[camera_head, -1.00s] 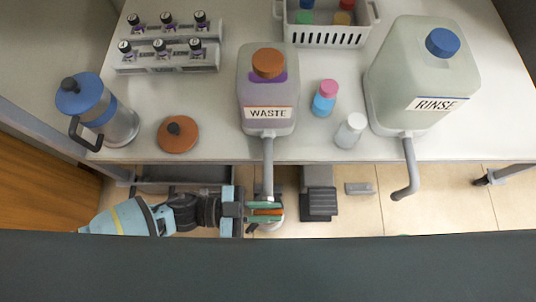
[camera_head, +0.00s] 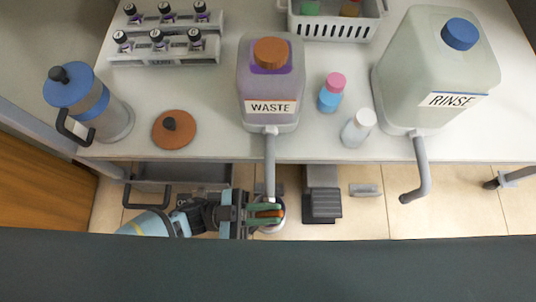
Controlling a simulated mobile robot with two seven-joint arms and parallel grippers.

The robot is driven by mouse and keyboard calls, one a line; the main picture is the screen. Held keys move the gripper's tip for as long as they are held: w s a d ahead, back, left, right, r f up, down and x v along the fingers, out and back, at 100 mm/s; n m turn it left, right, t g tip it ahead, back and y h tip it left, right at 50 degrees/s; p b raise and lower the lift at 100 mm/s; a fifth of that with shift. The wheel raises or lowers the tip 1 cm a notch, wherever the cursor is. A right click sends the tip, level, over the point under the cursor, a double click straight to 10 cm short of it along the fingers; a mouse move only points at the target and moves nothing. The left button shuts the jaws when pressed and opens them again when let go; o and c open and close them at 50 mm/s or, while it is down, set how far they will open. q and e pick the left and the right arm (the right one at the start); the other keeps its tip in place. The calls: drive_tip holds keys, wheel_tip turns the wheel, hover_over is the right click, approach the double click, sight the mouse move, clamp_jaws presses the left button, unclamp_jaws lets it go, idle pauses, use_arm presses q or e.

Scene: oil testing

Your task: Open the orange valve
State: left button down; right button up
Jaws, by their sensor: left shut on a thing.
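The orange valve (camera_head: 268,212) is a small orange handle below the table's front edge, near the lower end of the grey pipe (camera_head: 269,170) that comes down from the WASTE jug (camera_head: 271,85). My left gripper (camera_head: 266,213) comes in from the left with its green-tipped fingers shut on the orange valve. The fingers hide part of the valve. A pale round thing (camera_head: 273,229) shows just below the fingers. My right gripper is not in view.
The RINSE jug (camera_head: 432,75) with its bent grey pipe (camera_head: 420,170) stands to the right. A blue-lidded press (camera_head: 92,105), an orange lid (camera_head: 174,130) and small bottles (camera_head: 357,128) stand on the white table (camera_head: 215,145). A dark pedal (camera_head: 322,204) lies on the floor.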

sight(258, 215)
use_arm(q)
drive_tip(key=shift+a+f+h, duration=0.1)
drive_tip(key=shift+h, duration=0.9)
drive_tip(key=c, duration=1.7)
unclamp_jaws()
drive_tip(key=v, duration=0.4)
drive_tip(key=shift+a+f, duration=0.15)
drive_tip(key=shift+f, duration=0.05)
drive_tip(key=a+p, duration=0.1)
drive_tip(key=a, duration=1.1)
drive_tip(key=shift+a+f+p, duration=0.1)
drive_tip(key=shift+a+p, duration=0.15)
drive_tip(key=shift+p, duration=0.15)
